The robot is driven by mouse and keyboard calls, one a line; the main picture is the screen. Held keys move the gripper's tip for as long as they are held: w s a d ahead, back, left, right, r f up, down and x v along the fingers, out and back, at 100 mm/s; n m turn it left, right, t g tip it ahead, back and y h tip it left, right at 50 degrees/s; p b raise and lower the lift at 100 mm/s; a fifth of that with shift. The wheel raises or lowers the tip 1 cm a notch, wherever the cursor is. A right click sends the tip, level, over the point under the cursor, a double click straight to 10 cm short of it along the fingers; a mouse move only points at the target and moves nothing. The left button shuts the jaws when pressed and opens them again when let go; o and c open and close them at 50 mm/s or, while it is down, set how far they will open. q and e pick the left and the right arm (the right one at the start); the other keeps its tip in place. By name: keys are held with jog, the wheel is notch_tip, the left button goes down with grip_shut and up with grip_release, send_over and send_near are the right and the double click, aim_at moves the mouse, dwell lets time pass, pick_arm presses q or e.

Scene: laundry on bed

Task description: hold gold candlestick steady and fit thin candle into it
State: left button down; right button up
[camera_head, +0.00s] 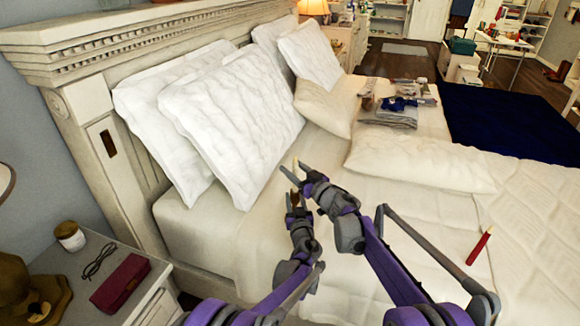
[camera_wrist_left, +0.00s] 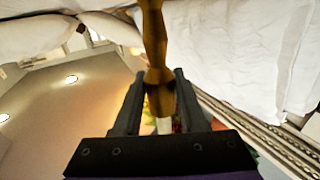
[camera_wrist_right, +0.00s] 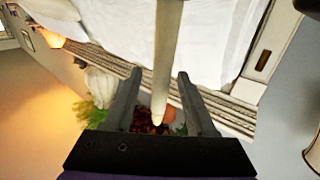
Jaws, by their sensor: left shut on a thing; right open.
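My left gripper (camera_head: 293,193) is shut on the gold candlestick (camera_wrist_left: 154,35), above the bed. In the left wrist view the candlestick runs from the top edge down between the fingers. A pale piece, apparently the candle (camera_wrist_left: 164,126), shows beyond its cup end. My right gripper (camera_head: 293,172) is just above the left one, with its fingers apart. In the right wrist view the thin cream candle (camera_wrist_right: 166,55) stands between the open fingers, its tip near them. Its pale end (camera_head: 296,162) shows in the head view. How deeply it sits in the candlestick is hidden.
The bed (camera_head: 400,225) has white pillows (camera_head: 240,125) against the headboard and a long pillow (camera_head: 420,162). A red stick-like object (camera_head: 480,246) lies at right. Folded cloth (camera_head: 390,117) lies farther back. A nightstand (camera_head: 65,265) stands at lower left.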

jog(key=v, duration=1)
pick_arm(q)
jog(key=shift+c, duration=1.9)
grip_release()
jog(key=shift+s, duration=0.1)
